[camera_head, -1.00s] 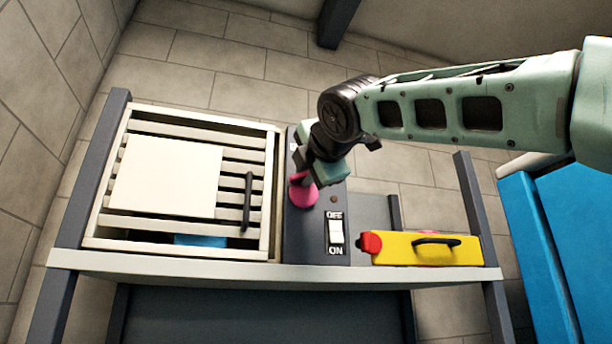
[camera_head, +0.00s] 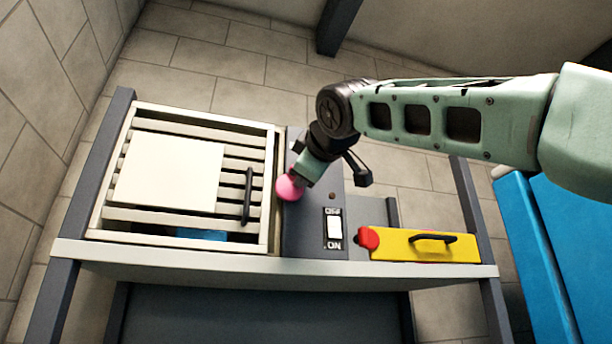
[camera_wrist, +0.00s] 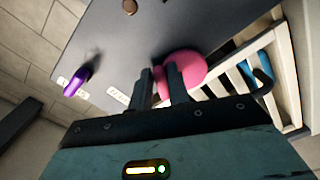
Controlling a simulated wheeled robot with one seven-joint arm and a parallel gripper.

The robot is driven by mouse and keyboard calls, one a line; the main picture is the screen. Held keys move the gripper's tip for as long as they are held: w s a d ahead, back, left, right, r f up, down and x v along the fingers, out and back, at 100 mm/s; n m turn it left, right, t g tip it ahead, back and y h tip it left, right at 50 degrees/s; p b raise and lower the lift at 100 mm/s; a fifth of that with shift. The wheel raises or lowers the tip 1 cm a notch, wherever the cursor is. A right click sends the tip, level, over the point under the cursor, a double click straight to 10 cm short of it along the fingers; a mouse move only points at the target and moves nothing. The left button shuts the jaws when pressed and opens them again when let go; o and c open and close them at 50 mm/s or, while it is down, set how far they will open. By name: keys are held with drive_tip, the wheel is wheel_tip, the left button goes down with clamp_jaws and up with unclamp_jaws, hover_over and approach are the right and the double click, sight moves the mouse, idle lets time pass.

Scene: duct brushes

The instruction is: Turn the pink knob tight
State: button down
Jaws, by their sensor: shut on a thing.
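The pink knob (camera_head: 290,187) sits on the dark grey panel (camera_head: 301,237), near the panel's left edge. In the wrist view the pink knob (camera_wrist: 186,68) is a rounded pink shape partly behind my fingers. My gripper (camera_wrist: 160,78) is shut on the pink knob, with its two dark fingers close together. In the head view my gripper (camera_head: 297,178) reaches down to the knob from the upper right and hides part of it. The exact contact between fingers and knob is hard to see.
A slatted cream cabinet with a black handle (camera_head: 248,196) stands left of the panel. An OFF/ON switch (camera_head: 334,227) is below the knob. A yellow box (camera_head: 425,247) with a red end lies right. The wrist view shows a purple part (camera_wrist: 77,82) on the panel.

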drive_tip(key=m, duration=0.4)
drive_tip(key=m+b, duration=0.1)
drive_tip(key=m, duration=0.3)
drive_tip(key=a+m+b, duration=0.1)
drive_tip(key=m, duration=0.2)
drive_tip(key=shift+s+f+m, duration=0.1)
drive_tip(key=shift+f+m, duration=0.3)
idle(0.3)
drive_tip(key=c, duration=1.5)
unclamp_jaws()
drive_tip(key=shift+o, duration=0.2)
drive_tip(key=shift+s, duration=0.1)
